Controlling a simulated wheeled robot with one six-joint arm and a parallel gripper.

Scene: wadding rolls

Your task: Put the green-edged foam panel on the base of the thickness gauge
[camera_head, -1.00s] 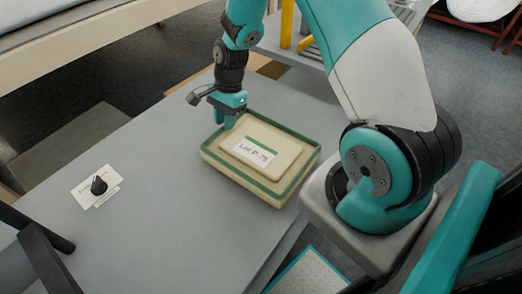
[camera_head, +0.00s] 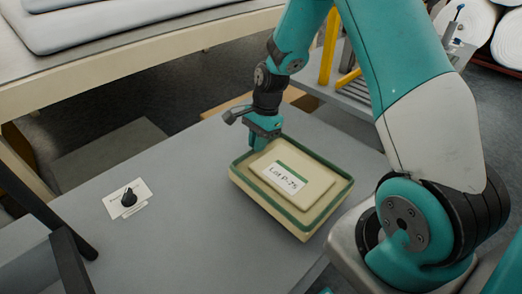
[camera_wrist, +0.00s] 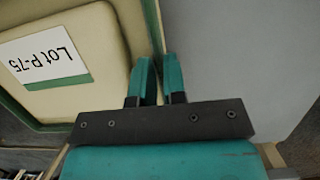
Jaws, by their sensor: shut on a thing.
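The green-edged foam panel (camera_head: 315,213) is a cream slab with a green border and a raised middle labelled "Lot P-75". In the head view it lies flat at or just above the grey table; I cannot tell if it is lifted. My gripper (camera_head: 258,143) points down at its far left edge. In the wrist view the panel (camera_wrist: 100,22) is at the left, and my gripper (camera_wrist: 161,80) is shut on its green edge, one finger on each side. I cannot make out the thickness gauge or its base for certain.
A black knob on a white card (camera_head: 129,198) sits on the grey table (camera_head: 180,250) left of the panel, with clear surface between. Yellow posts (camera_head: 331,38) stand behind my arm. White rolls (camera_head: 475,22) are at upper right. A padded bench (camera_head: 130,35) runs along the back.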

